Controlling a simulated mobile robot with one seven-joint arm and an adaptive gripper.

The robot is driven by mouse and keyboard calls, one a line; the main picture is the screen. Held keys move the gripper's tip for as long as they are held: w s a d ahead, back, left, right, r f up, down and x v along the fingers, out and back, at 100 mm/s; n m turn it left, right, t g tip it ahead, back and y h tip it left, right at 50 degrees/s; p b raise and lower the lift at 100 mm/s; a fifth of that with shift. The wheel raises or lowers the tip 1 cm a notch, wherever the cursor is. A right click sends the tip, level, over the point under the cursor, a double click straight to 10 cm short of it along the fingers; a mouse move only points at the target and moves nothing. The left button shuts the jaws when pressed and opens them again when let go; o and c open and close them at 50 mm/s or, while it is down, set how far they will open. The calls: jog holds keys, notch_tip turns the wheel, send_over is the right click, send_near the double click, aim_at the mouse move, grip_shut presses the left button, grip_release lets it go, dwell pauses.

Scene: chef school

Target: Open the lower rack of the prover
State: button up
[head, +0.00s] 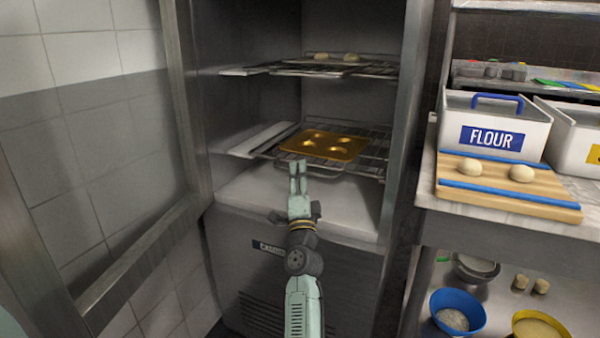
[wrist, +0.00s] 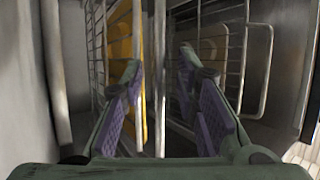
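The prover (head: 395,120) is a metal cabinet with its door (head: 130,255) swung open to the left. Its lower rack (head: 374,152) is a wire shelf bearing a golden tray (head: 345,147) with round hollows. My gripper (head: 298,163) is at the front of the lower rack, overlapping its front edge in the head view. In the wrist view my gripper (wrist: 160,62) is open, with purple finger pads apart. A thin pale bar (wrist: 160,40) shows between the fingers, not clearly touched by either. The golden tray (wrist: 121,45) shows behind the left finger.
An upper rack (head: 325,70) holds pale dough balls (head: 350,58). A worktop on the right carries a flour bin (head: 492,120) and a wooden board (head: 500,183) with dough balls. Bowls (head: 457,311) stand on the shelf below. The prover's side post borders the opening on the right.

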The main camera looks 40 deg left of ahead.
jog(key=shift+w+a+r, duration=0.3)
jog(key=shift+w+a, duration=0.05)
jog(key=shift+w, duration=0.1)
grip_shut()
dwell(0.7)
